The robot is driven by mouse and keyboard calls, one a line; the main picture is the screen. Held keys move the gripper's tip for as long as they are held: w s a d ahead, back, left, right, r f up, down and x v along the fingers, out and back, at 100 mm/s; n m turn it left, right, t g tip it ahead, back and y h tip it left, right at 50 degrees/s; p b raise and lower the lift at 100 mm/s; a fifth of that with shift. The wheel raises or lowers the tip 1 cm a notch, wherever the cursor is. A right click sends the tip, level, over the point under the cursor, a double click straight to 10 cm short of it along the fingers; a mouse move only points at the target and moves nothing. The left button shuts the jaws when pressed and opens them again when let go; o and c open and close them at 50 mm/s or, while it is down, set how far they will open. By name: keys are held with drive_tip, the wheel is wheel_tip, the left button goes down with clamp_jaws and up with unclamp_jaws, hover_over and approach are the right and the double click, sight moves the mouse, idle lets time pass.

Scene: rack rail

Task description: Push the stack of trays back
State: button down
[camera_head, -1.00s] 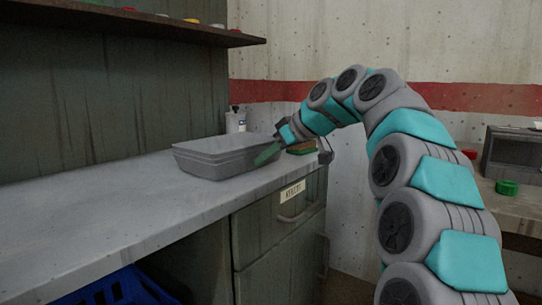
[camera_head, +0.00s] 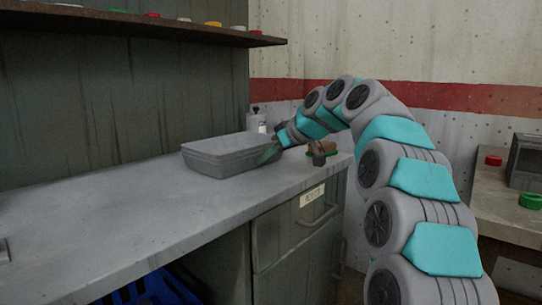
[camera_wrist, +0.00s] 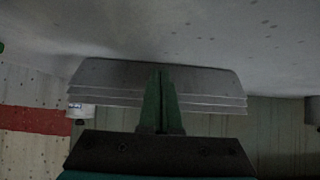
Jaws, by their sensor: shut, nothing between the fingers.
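The stack of grey trays (camera_head: 222,156) sits on the worktop against its back part, near the right end. In the wrist view the stack (camera_wrist: 100,82) shows several stacked rims and lies directly ahead of my fingers. My gripper (camera_head: 268,155) is at the right end of the stack. Its green fingers are shut together with nothing between them, as the wrist view (camera_wrist: 162,80) shows.
A white bottle (camera_head: 256,122) stands behind the stack. A shelf (camera_head: 150,32) with small coloured items hangs above.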

drive_tip(key=shift+w+a+r+p, duration=0.1)
drive_tip(key=shift+w+a+p, duration=0.85)
drive_tip(key=shift+a, duration=0.35)
drive_tip(key=shift+w+a+f+p, duration=0.1)
drive_tip(key=shift+w+a+p, duration=0.6)
drive_tip(key=shift+w+a, duration=0.55)
drive_tip(key=shift+w+a+r+p, duration=0.1)
drive_tip(key=shift+w+a+p, duration=0.8)
drive_tip(key=shift+a, duration=0.5)
drive_tip(key=shift+w+a+p, duration=0.35)
drive_tip(key=shift+w+a, duration=0.2)
drive_tip(key=shift+a, duration=0.25)
drive_tip(key=shift+d, duration=0.1)
drive_tip(key=shift+s+d+r+b, duration=0.1)
drive_tip(key=shift+s+d+b, duration=0.25)
drive_tip(key=shift+d+b, duration=0.1)
drive_tip(key=shift+s+d+r+b, duration=0.35)
drive_tip(key=shift+s+d+r, duration=0.1)
drive_tip(key=shift+s+d, duration=0.25)
drive_tip(key=shift+s+d+r+b, duration=0.4)
drive_tip(key=shift+s+d, duration=0.1)
drive_tip(key=shift+d, duration=0.3)
drive_tip(key=shift+s+d+r+b, duration=0.3)
drive_tip(key=shift+s+d+r, duration=0.15)
drive_tip(key=shift+s+d, duration=0.25)
drive_tip(key=shift+w, duration=0.1)
